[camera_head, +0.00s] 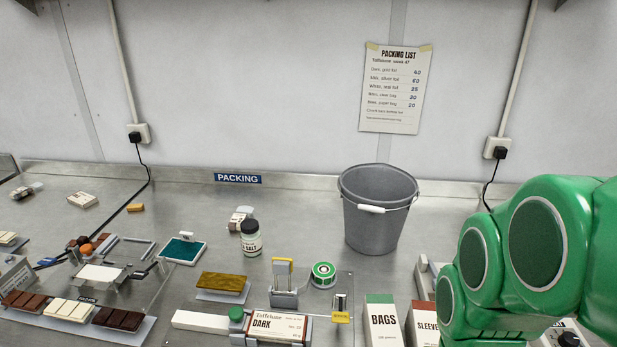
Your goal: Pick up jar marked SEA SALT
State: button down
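A small jar (251,243) with a black lid stands upright on the steel bench, a little left of the middle of the head view. Its pale label shows "SALT"; the rest of the wording is turned away or too small to read. My green arm fills the right side of the view, well apart from the jar. My gripper does not show in the frame.
A grey bucket (373,228) stands right of the jar. A small clear bag (238,218) lies just behind the jar. A tape dispenser (284,285), a green tape roll (323,272), a gold bar (223,282), a teal pad (182,249) and a BAGS box (382,322) are nearby.

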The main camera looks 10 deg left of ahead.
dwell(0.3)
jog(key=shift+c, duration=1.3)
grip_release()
